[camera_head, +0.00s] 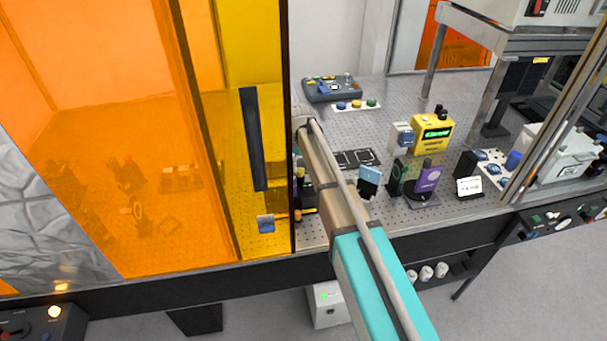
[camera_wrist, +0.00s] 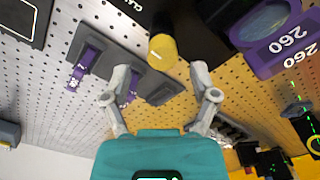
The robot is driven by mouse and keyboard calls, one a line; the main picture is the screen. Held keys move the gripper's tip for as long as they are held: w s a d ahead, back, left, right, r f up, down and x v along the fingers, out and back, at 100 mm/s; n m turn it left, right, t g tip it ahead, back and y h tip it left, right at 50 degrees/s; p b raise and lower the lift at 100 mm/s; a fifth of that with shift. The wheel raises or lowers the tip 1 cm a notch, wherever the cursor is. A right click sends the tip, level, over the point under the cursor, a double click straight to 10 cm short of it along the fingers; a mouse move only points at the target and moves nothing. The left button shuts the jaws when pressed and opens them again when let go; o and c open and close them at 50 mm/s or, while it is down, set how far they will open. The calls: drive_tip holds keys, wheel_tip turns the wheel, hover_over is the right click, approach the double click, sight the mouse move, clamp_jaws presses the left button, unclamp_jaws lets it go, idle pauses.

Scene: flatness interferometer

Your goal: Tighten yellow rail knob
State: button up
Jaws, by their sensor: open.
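The yellow knob (camera_wrist: 163,52) shows in the wrist view as a short yellow cylinder on the end of a dark post or body. My gripper (camera_wrist: 160,78) is open, with its two grey fingers spread. In the wrist view the knob appears between and slightly beyond the fingertips, with a visible gap on each side. No contact shows, and the depth between them is hard to tell. In the head view my arm reaches over the perforated bench, and its own links hide the gripper. I cannot pick out the knob surely there.
In the wrist view, a purple mount marked 260 (camera_wrist: 272,42) stands right of the knob, and dark blocks with purple levers (camera_wrist: 85,68) lie left. In the head view, an orange enclosure panel (camera_head: 90,170) stands left of my arm, and a yellow instrument (camera_head: 433,134) stands right on the perforated bench (camera_head: 240,112).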

drive_tip(key=shift+f+b, duration=1.05)
drive_tip(key=shift+f, duration=0.3)
clamp_jaws()
drive_tip(key=shift+s+d, duration=0.1)
drive_tip(key=shift+d, duration=0.3)
drive_tip(key=shift+a, duration=0.3)
